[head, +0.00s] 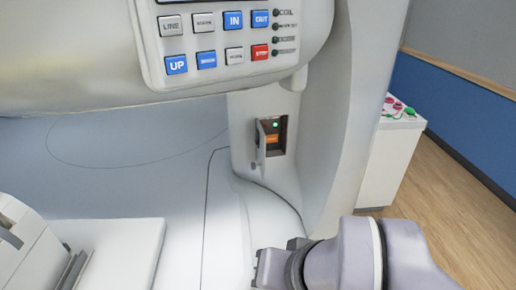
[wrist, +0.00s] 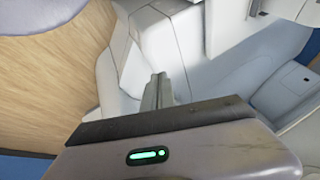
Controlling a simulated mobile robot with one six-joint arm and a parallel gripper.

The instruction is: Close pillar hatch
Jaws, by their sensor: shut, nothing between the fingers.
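The pillar hatch (head: 260,143) is a small pale door on the white pillar (head: 325,130) in the head view. It stands open, swung out at the left side of a dark recess (head: 280,146). Inside the recess are a green light and an orange part. My gripper (head: 258,268) is low in the head view, below the hatch and apart from it. In the wrist view the fingers of my gripper (wrist: 158,90) are together and empty. I cannot make out the hatch in the wrist view.
A control panel (head: 220,45) with several buttons overhangs above left of the hatch. A white cabinet (head: 390,165) with small coloured items on top stands at right, beyond the pillar. A white padded block (head: 110,250) is at lower left. Wooden floor (head: 450,190) is open at right.

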